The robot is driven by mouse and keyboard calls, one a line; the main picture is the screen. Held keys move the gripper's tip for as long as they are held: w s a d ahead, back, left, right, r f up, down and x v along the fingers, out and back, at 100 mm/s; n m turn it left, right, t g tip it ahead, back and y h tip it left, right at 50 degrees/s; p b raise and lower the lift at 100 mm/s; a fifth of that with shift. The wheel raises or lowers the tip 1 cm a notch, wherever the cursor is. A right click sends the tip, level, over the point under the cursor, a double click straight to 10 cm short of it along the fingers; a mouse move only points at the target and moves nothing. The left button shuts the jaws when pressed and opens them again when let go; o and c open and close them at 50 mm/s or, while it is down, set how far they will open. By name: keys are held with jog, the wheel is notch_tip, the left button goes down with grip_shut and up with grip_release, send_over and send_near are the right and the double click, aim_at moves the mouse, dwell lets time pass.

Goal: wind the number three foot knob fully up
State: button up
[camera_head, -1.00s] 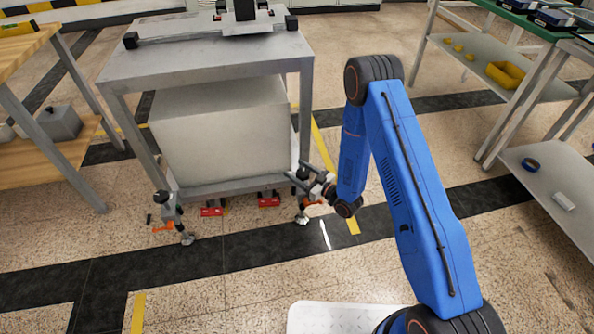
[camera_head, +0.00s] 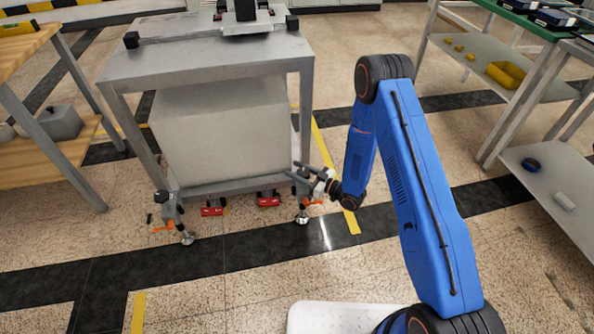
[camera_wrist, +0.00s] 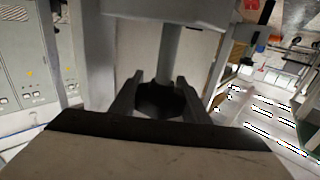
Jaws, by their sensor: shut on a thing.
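My gripper (camera_head: 306,177) is at the front right foot of the grey gantry table (camera_head: 190,65). In the wrist view my gripper (camera_wrist: 158,88) has its two fingers on either side of a dark, faceted foot knob (camera_wrist: 160,101), shut on it. A grey post rises above the knob. The foot (camera_head: 302,216) below ends in a round pad on the dark floor stripe. No number can be read on it. Another foot (camera_head: 178,219) with an orange lever stands at the front left corner.
Two red blocks (camera_head: 212,208) (camera_head: 268,199) lie on the floor under the table's front edge. A wooden bench (camera_head: 40,160) stands at left, a grey shelf (camera_head: 560,190) at right. The floor in front of the feet is clear.

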jog(key=shift+s+a+n+g+y, duration=0.1)
jog(key=shift+s+n+g+y, duration=0.1)
jog(key=shift+n+g+y, duration=0.7)
jog(key=shift+h, duration=0.3)
jog(key=o, duration=1)
jog(key=shift+o, duration=0.2)
jog(key=v, duration=1.7)
jog(key=shift+d, duration=0.3)
jog(key=shift+w+r, duration=0.1)
jog(key=shift+r, duration=0.05)
